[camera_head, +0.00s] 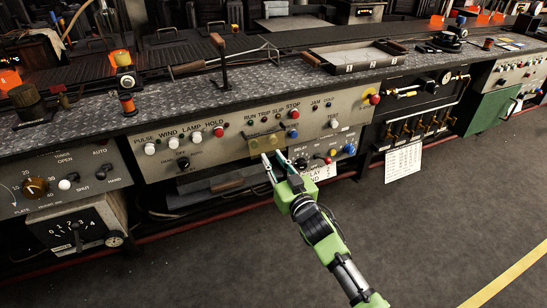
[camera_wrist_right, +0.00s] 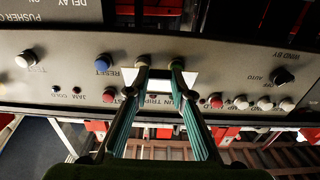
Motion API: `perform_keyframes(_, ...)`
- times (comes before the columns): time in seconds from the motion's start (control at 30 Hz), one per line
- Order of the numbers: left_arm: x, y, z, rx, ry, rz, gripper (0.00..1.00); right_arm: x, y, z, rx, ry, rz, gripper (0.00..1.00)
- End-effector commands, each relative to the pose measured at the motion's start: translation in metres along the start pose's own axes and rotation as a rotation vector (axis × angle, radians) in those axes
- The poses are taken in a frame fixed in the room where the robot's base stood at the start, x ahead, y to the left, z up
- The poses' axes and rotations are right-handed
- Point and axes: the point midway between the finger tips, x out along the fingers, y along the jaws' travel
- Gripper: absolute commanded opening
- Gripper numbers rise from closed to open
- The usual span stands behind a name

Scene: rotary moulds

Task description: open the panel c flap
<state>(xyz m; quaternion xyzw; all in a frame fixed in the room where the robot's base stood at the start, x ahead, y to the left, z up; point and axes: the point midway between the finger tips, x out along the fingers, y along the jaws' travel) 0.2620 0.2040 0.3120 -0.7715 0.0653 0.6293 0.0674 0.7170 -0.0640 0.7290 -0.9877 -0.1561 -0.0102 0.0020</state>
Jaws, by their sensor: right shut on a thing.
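The panel c flap looks like the small yellowish plate (camera_head: 263,143) low in the middle of the grey control panel, under the run, trip and slip labels. My right gripper (camera_head: 271,155) is at its lower edge, its fingers pointing up to the panel. In the right wrist view, which is upside down, the gripper (camera_wrist_right: 159,64) has its fingertips around a pale, bright plate (camera_wrist_right: 159,82), seemingly the flap. The fingers hide part of it and its hinge cannot be made out. My left gripper is not in view.
The grey panel (camera_head: 225,157) has several knobs and buttons near the flap, including a blue button (camera_head: 349,149) and a red button (camera_head: 218,131). A white sign (camera_head: 403,162) hangs to the right. The dark floor (camera_head: 430,235) in front is clear.

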Motion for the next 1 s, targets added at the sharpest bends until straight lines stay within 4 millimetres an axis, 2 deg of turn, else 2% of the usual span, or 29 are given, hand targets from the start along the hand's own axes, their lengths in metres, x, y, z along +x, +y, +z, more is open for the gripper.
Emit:
perform_keyframes(0.03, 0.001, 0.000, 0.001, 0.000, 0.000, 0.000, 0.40, 0.001, 0.001, -0.007, -0.002, 0.010, 0.000, 0.00)
perform_keyframes(0.33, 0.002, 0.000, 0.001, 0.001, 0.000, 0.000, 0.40, 0.001, 0.001, -0.006, -0.002, 0.010, 0.000, 0.00)
perform_keyframes(0.37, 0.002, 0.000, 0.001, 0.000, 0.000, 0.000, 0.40, 0.001, 0.001, -0.006, -0.002, 0.010, 0.000, 0.27)
perform_keyframes(0.4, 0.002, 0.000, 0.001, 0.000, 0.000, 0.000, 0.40, 0.001, 0.001, -0.006, -0.002, 0.010, 0.000, 0.37)
perform_keyframes(0.43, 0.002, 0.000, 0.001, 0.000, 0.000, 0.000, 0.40, 0.001, 0.001, -0.006, -0.002, 0.009, 0.000, 0.39)
perform_keyframes(0.77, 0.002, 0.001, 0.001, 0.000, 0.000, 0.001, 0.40, -0.001, 0.000, -0.001, -0.001, 0.002, -0.001, 0.39)
perform_keyframes(0.87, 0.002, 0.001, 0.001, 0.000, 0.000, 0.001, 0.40, -0.007, 0.000, -0.001, -0.001, 0.001, 0.000, 0.39)
perform_keyframes(1.0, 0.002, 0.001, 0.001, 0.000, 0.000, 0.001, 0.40, -0.027, 0.000, 0.000, -0.001, 0.000, -0.001, 0.39)
